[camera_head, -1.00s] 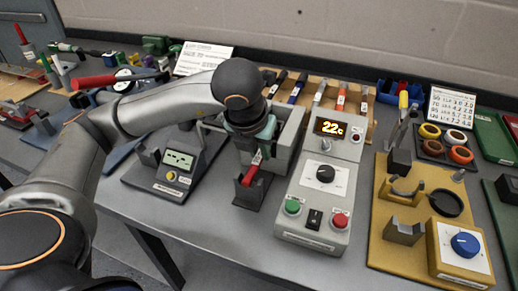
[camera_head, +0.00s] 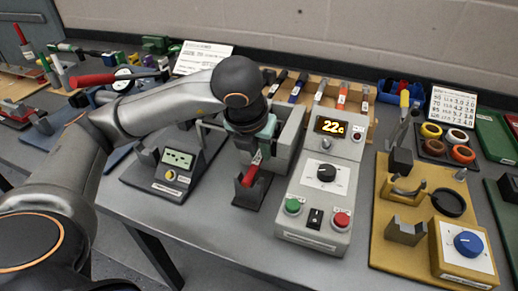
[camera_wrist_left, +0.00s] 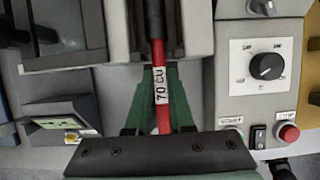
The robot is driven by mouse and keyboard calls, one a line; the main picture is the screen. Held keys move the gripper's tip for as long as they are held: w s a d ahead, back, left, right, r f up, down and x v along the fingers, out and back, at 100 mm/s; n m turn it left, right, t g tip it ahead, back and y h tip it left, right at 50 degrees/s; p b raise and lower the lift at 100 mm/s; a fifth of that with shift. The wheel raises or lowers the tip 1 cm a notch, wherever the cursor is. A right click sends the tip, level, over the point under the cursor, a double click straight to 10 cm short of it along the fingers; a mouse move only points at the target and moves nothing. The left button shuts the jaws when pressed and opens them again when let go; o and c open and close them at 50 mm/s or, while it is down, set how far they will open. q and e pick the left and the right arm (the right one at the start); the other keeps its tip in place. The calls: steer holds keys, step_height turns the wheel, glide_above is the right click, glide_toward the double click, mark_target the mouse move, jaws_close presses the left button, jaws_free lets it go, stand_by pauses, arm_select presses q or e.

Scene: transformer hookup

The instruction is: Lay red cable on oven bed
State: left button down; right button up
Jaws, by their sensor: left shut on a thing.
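The red cable (camera_wrist_left: 162,55) carries a white label reading "70 CU". My left gripper (camera_wrist_left: 159,75) is shut on the red cable, its green fingers on either side of the label. In the head view my left gripper (camera_head: 262,140) is at the grey oven (camera_head: 290,135), and the red cable (camera_head: 252,173) slopes down from it to a dark cradle (camera_head: 250,192) in front. In the wrist view the cable's far end runs into the dark slot between the grey oven blocks (camera_wrist_left: 190,28). Whether the cable touches the bed is hidden. My right gripper is not in view.
The control box (camera_head: 320,185) with a "22c" display, knob and buttons stands close on the right. A small meter (camera_head: 177,165) stands on the left. A yellow fixture board (camera_head: 395,235) lies further right. Several tools stand in a wooden rack (camera_head: 350,107) behind.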

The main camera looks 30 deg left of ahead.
arm_select(q)
steer(key=shift+f, duration=0.15)
steer(key=c, duration=0.7)
jaws_free()
steer(key=shift+r+p, duration=1.1)
steer(key=shift+r, duration=0.9)
steer(key=shift+r+p, duration=0.95)
steer(key=shift+r, duration=0.6)
steer(key=shift+f, duration=0.1)
